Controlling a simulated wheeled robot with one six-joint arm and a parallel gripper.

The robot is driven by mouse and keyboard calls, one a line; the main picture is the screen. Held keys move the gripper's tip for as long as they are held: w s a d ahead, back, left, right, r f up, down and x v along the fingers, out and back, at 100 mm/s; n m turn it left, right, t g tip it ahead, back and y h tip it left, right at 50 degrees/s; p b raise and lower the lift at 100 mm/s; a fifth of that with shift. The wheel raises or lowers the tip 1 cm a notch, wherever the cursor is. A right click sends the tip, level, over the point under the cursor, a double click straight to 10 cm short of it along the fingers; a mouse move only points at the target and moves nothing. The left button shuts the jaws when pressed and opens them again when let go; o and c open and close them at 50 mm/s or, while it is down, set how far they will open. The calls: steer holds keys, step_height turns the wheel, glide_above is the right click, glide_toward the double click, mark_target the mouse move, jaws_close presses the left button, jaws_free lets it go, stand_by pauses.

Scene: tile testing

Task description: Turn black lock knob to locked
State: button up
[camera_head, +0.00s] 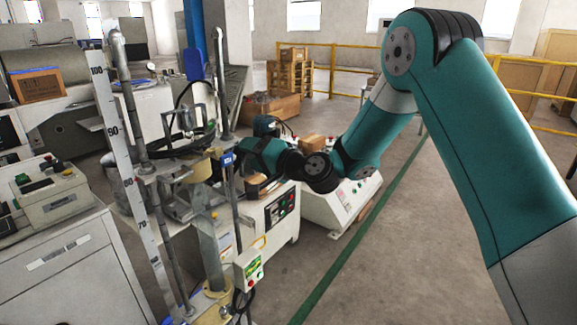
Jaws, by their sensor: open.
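My teal arm reaches in from the right to the tile testing machine (210,232), a metal frame with upright columns. My gripper (243,182) is a small dark shape beside the machine's front column. It is open, with nothing seen held in it. A blue clamp piece (228,159) sits on that column, just left of my gripper. I cannot make out the black lock knob; it may be hidden by my wrist or the machine's parts. Whether the gripper touches anything cannot be told.
A tall measuring scale (128,180) stands left of the machine. A small control box (248,270) with green and red buttons hangs at the front. A white control cabinet (340,200) stands behind my wrist. The floor right of the green line (345,255) is mostly clear.

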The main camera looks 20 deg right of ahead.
steer(key=b+v, duration=0.4)
steer(key=v, duration=1)
steer(key=shift+s+d, duration=0.15)
steer(key=shift+s, duration=0.1)
